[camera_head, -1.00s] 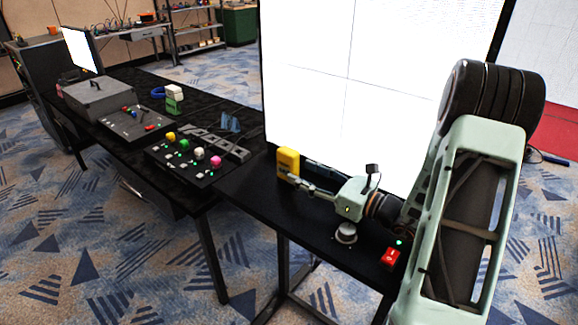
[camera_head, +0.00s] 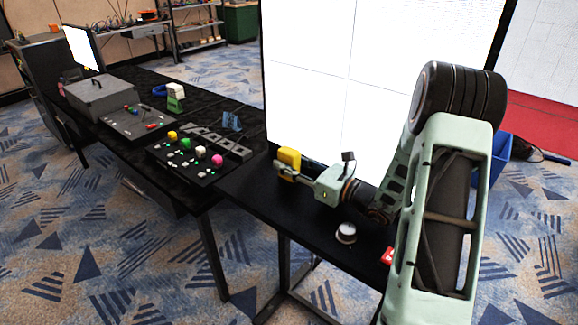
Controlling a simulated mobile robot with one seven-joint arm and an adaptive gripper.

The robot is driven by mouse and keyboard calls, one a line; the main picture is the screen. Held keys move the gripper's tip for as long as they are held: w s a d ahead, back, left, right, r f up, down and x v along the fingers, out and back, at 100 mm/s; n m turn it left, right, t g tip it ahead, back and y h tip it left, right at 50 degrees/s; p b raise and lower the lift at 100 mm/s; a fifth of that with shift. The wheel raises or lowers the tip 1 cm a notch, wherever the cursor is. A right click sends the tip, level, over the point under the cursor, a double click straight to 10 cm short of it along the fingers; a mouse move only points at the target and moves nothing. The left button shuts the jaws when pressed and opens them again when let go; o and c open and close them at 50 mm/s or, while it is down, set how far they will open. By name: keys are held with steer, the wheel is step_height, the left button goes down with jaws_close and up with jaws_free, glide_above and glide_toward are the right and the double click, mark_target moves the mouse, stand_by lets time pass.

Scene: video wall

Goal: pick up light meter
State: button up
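A yellow block-like device (camera_head: 289,156), which I take to be the light meter, is near the left rear of the black table, in front of the big white screen. My gripper (camera_head: 284,169) is right at it, reaching in from the right. The gripper's fingers cover the device's lower part. The fingers are too small to tell whether they are open around it or shut on it, or whether the device touches the table.
A white round knob-like item (camera_head: 346,232) and a red item (camera_head: 388,256) are on the black table (camera_head: 300,228). The lit video wall (camera_head: 330,90) stands close behind. Left, a longer table carries a panel with coloured knobs (camera_head: 195,160).

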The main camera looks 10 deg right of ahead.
jaws_close()
steer(key=shift+r, duration=0.15)
